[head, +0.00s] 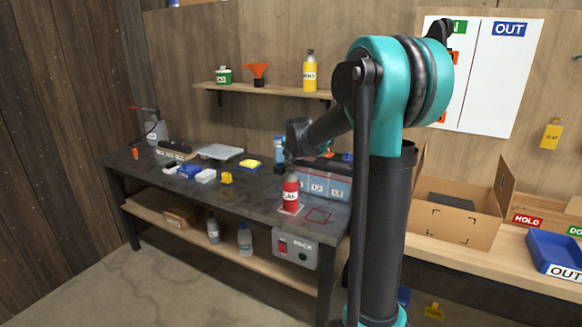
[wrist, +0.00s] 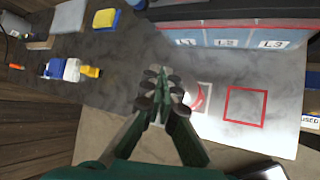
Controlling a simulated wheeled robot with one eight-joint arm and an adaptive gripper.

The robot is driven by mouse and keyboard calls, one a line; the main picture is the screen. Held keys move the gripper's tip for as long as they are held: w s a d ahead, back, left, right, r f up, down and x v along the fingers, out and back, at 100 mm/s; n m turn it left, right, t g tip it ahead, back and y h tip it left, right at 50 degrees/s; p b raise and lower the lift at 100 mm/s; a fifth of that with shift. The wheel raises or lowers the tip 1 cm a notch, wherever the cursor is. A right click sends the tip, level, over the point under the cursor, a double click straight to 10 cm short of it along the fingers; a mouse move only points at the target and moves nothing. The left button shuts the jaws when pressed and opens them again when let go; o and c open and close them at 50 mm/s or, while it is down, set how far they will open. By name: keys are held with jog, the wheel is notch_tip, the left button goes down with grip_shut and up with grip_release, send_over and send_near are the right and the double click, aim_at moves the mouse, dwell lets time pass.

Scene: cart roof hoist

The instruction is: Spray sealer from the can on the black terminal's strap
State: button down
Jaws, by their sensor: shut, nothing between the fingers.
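A red can (head: 291,196) with a white label stands upright on the bench, within a pale outlined square. In the wrist view the red can (wrist: 196,98) is partly hidden behind my fingers. My gripper (wrist: 160,86) is shut and empty, with its fingertips close to the can in that picture; I cannot tell whether they touch it.
An empty red outlined square (head: 318,215) lies right of the can. A blue bin (wrist: 228,36) labelled L1, L2, L3 stands behind. Small blue, white and yellow (head: 227,178) items sit farther left. An open cardboard box (head: 455,229) and blue OUT tray (head: 545,247) are at right.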

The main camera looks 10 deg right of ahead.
aim_at(291, 167)
jog(key=shift+r, duration=3)
jog(key=shift+f+m+y, duration=0.15)
jog(key=shift+f+m, duration=0.85)
jog(key=shift+m, duration=1.8)
jog(key=shift+f+m+y, duration=0.2)
jog(key=shift+f+m, duration=0.85)
jog(key=shift+m, duration=1.75)
jog(key=shift+f+m+y, duration=0.15)
jog(key=shift+f+m, duration=0.85)
jog(key=shift+m, duration=1.8)
jog(key=shift+f, duration=0.15)
